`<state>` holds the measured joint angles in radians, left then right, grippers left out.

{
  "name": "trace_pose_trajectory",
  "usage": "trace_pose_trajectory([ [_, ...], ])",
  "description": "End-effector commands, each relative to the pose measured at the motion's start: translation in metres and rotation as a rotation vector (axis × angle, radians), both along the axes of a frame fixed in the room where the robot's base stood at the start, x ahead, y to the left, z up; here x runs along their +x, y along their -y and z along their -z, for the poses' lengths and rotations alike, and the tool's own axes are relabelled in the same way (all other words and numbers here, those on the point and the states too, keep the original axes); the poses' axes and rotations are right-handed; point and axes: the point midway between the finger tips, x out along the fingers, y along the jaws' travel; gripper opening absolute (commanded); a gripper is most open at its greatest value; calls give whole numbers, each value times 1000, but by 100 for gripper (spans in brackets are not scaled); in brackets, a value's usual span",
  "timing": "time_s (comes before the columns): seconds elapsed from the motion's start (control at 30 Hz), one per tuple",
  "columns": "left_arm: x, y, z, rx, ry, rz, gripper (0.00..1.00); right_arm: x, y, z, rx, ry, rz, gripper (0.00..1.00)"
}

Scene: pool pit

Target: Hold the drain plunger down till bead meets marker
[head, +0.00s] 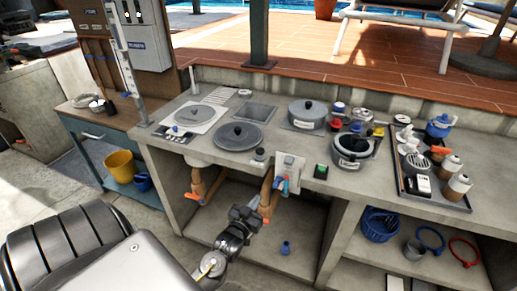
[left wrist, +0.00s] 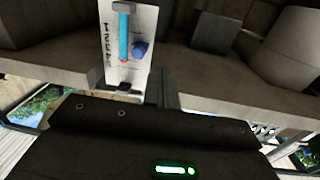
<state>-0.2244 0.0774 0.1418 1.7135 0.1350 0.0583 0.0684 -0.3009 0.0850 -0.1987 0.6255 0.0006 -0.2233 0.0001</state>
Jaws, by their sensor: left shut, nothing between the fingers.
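My left gripper (head: 262,211) is shut and empty, below the counter's front edge, beside the white valve panel (head: 289,164). In the left wrist view this panel (left wrist: 113,43) has dark lettering, a light-blue upright bar with a red lower end (left wrist: 124,36) and a dark blue knob (left wrist: 140,50). I see no contact between gripper and panel. A short grey post with a dark top (head: 260,155) stands on the counter edge, possibly the drain plunger. A tall scaled gauge (head: 121,52) stands at the counter's left end. I cannot make out bead or marker. My right gripper is not in view.
The counter (head: 275,143) holds round lids, a pot (head: 308,113), a dark open pot (head: 352,148) and a tray of bottles (head: 445,196). Brown pipes (head: 199,184) hang beneath. A small blue bottle (head: 286,247) stands on the lower shelf. A yellow bucket (head: 121,164) is at left.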

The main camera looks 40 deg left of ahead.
Motion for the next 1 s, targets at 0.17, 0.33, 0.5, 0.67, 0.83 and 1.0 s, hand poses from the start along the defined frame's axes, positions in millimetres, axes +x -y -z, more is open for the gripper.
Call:
trace_pose_trajectory([
  [0.17, -2, -22, -114, 37, 243, -52, 0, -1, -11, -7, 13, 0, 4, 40],
  [0.33, -9, -28, -151, 53, 328, -71, 0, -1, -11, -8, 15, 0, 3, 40],
  [0.5, -9, -28, -154, 54, 335, -71, 0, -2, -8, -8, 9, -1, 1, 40],
  [0.67, -9, -28, -154, 53, 334, -70, 0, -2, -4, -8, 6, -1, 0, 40],
  [0.83, 0, -31, -158, 54, 335, -70, 0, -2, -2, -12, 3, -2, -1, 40],
  [1.0, 25, -40, -170, 55, 336, -70, 0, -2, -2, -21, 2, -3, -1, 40],
])
